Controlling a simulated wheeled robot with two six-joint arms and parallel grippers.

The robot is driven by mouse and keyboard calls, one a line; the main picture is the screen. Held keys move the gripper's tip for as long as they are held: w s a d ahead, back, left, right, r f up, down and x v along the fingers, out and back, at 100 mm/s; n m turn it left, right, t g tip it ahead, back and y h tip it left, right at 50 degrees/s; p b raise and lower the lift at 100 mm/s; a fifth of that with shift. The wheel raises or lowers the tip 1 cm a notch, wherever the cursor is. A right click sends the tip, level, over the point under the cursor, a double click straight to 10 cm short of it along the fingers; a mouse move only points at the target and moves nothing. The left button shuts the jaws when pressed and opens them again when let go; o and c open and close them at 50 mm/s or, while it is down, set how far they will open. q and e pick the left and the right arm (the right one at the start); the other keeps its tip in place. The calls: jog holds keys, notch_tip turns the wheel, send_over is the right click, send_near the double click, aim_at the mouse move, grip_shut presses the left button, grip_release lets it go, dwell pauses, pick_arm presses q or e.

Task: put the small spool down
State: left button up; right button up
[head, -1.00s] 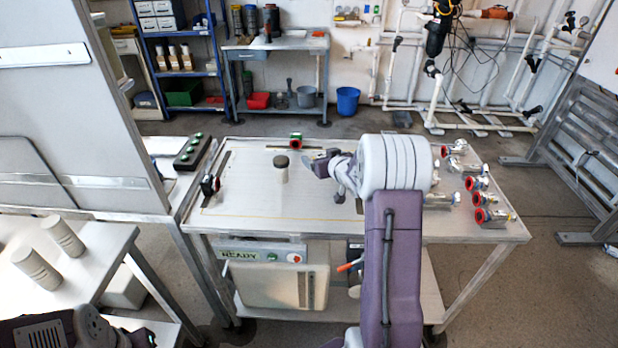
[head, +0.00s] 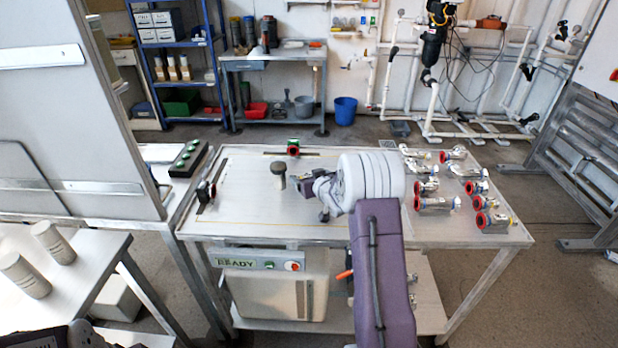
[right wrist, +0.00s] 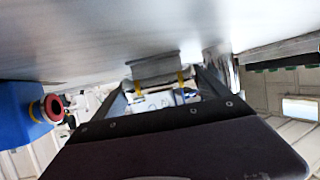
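My right gripper (head: 302,184) is low over the middle of the steel workbench (head: 240,212), just right of a short grey post with a dark cap (head: 279,172). In the right wrist view, a grey block with yellow strips (right wrist: 156,70) shows between dark finger-like bars. I cannot tell whether it is gripped or is the small spool. Several silver fittings with red ends (head: 436,203) lie at the bench's right side; I cannot tell whether the small spool is among them. My left gripper is out of view.
A READY panel (head: 240,262) is on the front. Two grey cylinders (head: 50,243) stand on the left table. The bench's front left is clear.

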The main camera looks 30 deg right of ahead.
jog(key=shift+o, duration=0.6)
